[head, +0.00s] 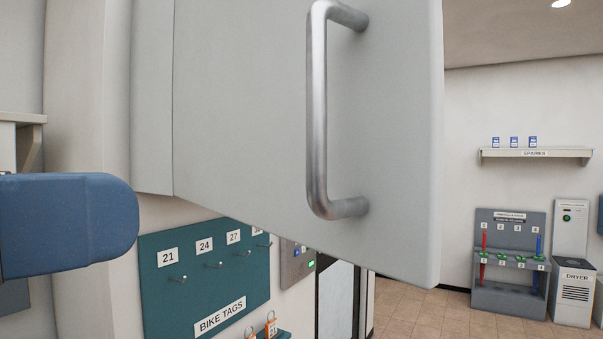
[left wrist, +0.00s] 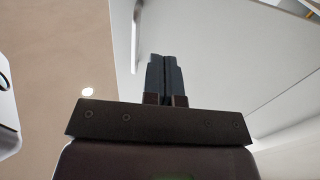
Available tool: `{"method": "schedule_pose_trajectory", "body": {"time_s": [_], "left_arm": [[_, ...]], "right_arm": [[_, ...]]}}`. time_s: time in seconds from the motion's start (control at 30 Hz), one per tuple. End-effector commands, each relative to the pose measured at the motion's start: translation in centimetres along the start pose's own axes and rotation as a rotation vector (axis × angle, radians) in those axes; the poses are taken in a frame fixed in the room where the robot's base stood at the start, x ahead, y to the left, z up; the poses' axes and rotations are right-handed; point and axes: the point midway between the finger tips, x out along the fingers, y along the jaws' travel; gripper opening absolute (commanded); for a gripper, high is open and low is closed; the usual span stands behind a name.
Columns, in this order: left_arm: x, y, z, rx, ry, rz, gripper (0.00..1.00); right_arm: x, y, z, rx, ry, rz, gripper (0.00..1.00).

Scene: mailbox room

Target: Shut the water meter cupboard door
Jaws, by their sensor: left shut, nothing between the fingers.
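The cupboard door (head: 240,110) is a large light grey panel. It fills the upper middle of the head view, swung out from the wall, standing open. A steel bar handle (head: 318,115) is fixed upright on its face, nearer the free right edge. In the left wrist view, a pale grey panel (left wrist: 230,70), apparently the door, rises behind my left gripper (left wrist: 165,62). The gripper's dark fingers are together and empty; whether they touch the panel I cannot tell. They do not show in the head view. The cupboard's inside is hidden. My right gripper is not in view.
A teal bike tags board (head: 205,285) with hooks hangs on the wall below the door. A spares shelf (head: 535,154), an umbrella rack (head: 510,260) and a dryer (head: 573,285) stand at the far right. Tiled floor (head: 415,312) is clear beyond the door.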

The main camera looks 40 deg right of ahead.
Motion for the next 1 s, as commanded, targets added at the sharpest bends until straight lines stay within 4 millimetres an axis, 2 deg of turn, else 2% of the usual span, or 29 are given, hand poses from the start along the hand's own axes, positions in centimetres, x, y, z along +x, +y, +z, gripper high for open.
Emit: {"method": "schedule_pose_trajectory", "body": {"time_s": [0.03, 0.1, 0.27, 0.5, 0.7, 1.0], "left_arm": [[0.5, 0.1, -0.5, -0.001, 0.000, 0.003, 0.00], [1.2, 0.1, -0.4, -0.002, 0.000, 0.003, 0.00], [3.6, 0.1, -0.3, -0.003, 0.000, 0.004, 0.00], [7.3, 0.0, -0.1, -0.002, 0.001, 0.003, 0.00], [10.2, 0.0, -0.1, -0.001, 0.000, 0.002, 0.00], [12.3, 0.0, 0.0, 0.000, 0.001, 0.001, 0.00]], "right_arm": [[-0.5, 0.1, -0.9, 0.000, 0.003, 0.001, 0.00], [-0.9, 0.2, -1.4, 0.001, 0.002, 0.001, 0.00], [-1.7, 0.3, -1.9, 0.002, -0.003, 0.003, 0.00], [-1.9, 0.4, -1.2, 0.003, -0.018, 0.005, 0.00], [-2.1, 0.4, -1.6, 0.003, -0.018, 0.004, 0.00], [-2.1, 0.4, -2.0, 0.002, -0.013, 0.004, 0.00]]}}
